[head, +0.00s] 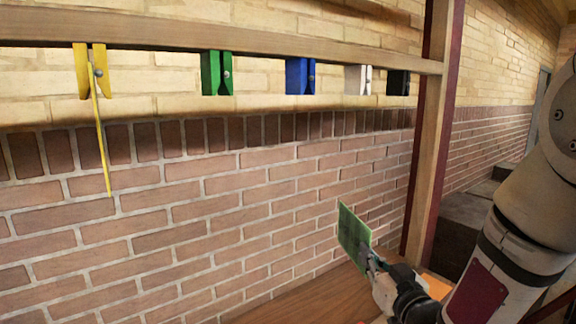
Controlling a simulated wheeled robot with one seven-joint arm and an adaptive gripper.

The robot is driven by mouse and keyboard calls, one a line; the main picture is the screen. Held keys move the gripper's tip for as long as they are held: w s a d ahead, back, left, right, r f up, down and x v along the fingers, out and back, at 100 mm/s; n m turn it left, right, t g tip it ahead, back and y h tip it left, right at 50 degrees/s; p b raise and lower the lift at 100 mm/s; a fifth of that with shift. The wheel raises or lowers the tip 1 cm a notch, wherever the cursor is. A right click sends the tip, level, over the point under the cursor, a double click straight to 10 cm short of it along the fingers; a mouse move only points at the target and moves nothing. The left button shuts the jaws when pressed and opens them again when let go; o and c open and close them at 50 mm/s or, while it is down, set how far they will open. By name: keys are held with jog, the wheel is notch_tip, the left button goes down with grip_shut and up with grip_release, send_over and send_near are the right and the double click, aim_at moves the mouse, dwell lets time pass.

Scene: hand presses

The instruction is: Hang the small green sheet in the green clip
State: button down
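The small green sheet (353,236) is held upright and a little tilted at the lower right. My gripper (372,262) is shut on its lower right edge. The fingertips are small and partly hidden by the sheet. The green clip (217,73) hangs from the wooden rail at the upper left of centre, with no sheet in it. The sheet is below and to the right of the green clip, well apart from it.
The wooden rail (330,52) also carries a yellow clip (90,71) with a yellow sheet (102,145), a blue clip (300,76), a white clip (358,79) and a black clip (398,83). A wooden post (430,150) stands at right. A wooden surface (310,297) lies below.

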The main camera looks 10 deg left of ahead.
jog(key=s+a+r+n+g+y+p, duration=0.25)
jog(key=s+a+r, duration=0.35)
jog(key=s+r, duration=0.5)
jog(key=s+a+r+n+g+y+p, duration=0.2)
jog(key=s+a+r+y+p, duration=0.15)
jog(key=s+a+r, duration=0.65)
jog(key=w+a+r, duration=0.6)
jog(key=w, duration=0.2)
jog(key=shift+w, duration=0.25)
jog(key=shift+r+b, duration=0.3)
jog(key=shift+b, duration=0.15)
dwell(1.3)
jog(key=shift+r, duration=0.35)
jog(key=shift+r, duration=0.3)
jog(key=shift+r+p, duration=0.35)
jog(key=shift+p, duration=0.05)
jog(key=shift+r, duration=0.35)
